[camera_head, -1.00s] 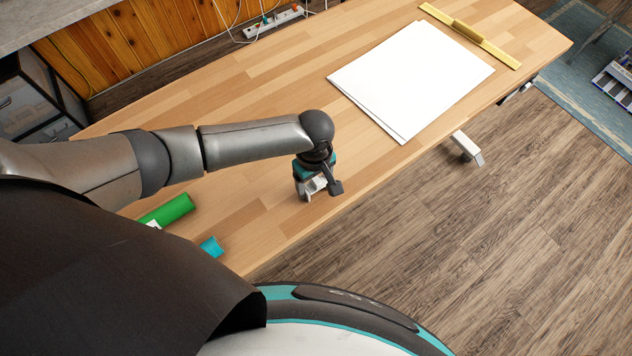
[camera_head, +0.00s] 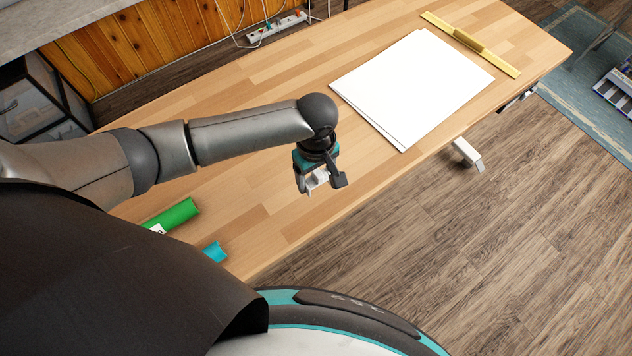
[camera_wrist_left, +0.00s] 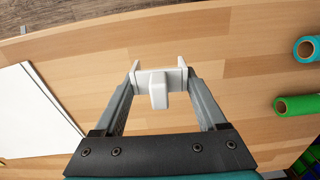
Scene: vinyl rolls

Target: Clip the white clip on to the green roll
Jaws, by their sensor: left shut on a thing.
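The green roll (camera_head: 174,215) lies on the table at the lower left in the head view, partly hidden behind my body. Its open end also shows at the right of the left wrist view (camera_wrist_left: 299,105). My left gripper (camera_head: 316,183) is over the table near its front edge, to the right of the green roll and apart from it. In the left wrist view its fingers (camera_wrist_left: 160,85) are shut on the white clip (camera_wrist_left: 158,88). The white clip also shows between the fingertips in the head view (camera_head: 318,178). My right gripper is not in view.
A blue roll (camera_head: 214,251) lies in front of the green roll, near the table edge. White sheets (camera_head: 412,88) and a yellow ruler-like bar (camera_head: 470,43) lie at the far right of the table (camera_head: 255,95). The wood between the gripper and the rolls is clear.

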